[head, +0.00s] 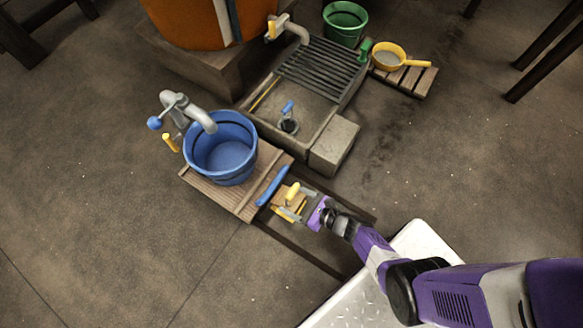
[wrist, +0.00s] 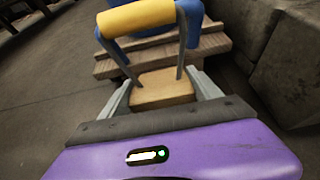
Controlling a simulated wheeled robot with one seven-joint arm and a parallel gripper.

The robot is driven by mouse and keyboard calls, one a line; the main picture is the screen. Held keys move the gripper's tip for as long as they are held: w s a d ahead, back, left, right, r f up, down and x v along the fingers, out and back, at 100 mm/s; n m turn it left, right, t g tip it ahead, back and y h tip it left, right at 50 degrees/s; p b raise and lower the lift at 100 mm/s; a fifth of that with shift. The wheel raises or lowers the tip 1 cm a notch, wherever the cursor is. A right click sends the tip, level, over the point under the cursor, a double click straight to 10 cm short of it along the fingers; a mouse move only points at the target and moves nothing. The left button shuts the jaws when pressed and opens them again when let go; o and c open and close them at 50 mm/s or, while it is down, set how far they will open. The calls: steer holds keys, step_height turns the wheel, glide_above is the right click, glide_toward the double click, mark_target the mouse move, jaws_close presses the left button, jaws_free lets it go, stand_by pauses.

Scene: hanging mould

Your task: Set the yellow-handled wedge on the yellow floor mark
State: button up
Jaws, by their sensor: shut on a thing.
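The wedge (head: 293,201) is a light wooden block with a yellow grip on thin metal posts. In the wrist view the wooden block (wrist: 163,88) sits between the two fingers, with the yellow grip (wrist: 137,15) above it. My gripper (wrist: 161,92) is shut on the wedge. In the head view my gripper (head: 309,209) reaches it from the lower right. A yellow patch (head: 289,213) shows at the wedge's lower edge; I cannot tell whether it is the floor mark. I cannot tell whether the wedge touches the floor.
A blue bucket (head: 220,150) stands on a slatted wooden platform (head: 240,200), just left of the wedge. A blue bar (head: 272,186) lies between them. A stone sink (head: 309,95) and block (head: 334,146) stand behind. Open floor lies at the left.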

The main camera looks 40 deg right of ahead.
mark_target(293, 205)
steer(key=shift+f+b, duration=1.95)
steer(key=shift+f, duration=0.75)
steer(key=shift+r, duration=0.1)
steer(key=o, duration=1.5)
